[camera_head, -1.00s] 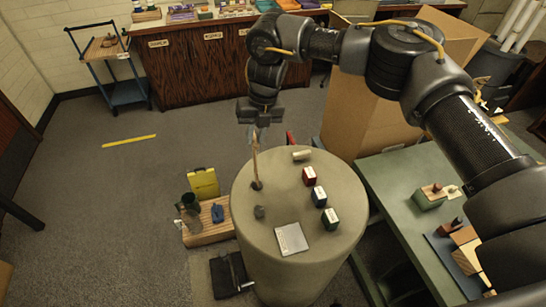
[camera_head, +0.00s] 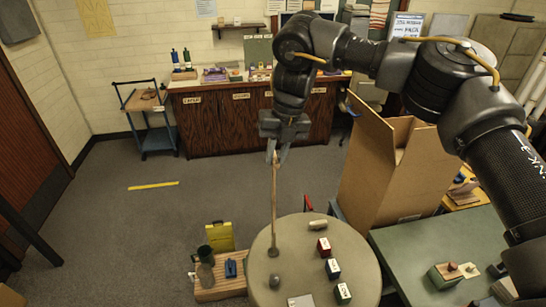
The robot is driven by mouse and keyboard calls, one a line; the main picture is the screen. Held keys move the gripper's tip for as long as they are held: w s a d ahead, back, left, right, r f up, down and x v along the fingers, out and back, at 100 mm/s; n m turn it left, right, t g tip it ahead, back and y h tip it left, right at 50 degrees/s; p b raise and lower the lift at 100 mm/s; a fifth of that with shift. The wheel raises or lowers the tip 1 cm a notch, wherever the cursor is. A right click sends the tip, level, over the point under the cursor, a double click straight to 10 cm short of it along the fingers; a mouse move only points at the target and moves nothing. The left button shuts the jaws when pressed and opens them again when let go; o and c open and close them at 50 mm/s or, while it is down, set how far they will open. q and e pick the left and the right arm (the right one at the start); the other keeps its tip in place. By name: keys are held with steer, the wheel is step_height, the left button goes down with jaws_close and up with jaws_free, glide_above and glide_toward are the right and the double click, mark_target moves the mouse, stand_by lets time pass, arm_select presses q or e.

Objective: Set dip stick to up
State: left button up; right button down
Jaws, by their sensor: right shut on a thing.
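The dip stick (camera_head: 274,205) is a long, thin tan rod standing close to upright. Its lower end meets a small dark fitting (camera_head: 273,252) on the left part of the round table (camera_head: 315,265). My right gripper (camera_head: 277,157) is shut on the upper end of the dip stick, well above the tabletop. Its arm comes in from the upper right. I cannot tell whether the lower end is inside the fitting. My left gripper is not in view.
A cardboard box (camera_head: 385,175) and a green table (camera_head: 440,245) stand to the right. The floor at left is mostly clear.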

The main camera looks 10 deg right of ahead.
steer(key=c, duration=1.3)
jaws_free()
steer(key=shift+r, duration=0.3)
steer(key=r, duration=0.3)
steer(key=d+r, duration=0.1)
steer(key=r, duration=0.2)
steer(key=d+r, duration=0.1)
steer(key=r, duration=0.3)
steer(key=shift+w+b, duration=0.15)
steer(key=shift+b, duration=0.2)
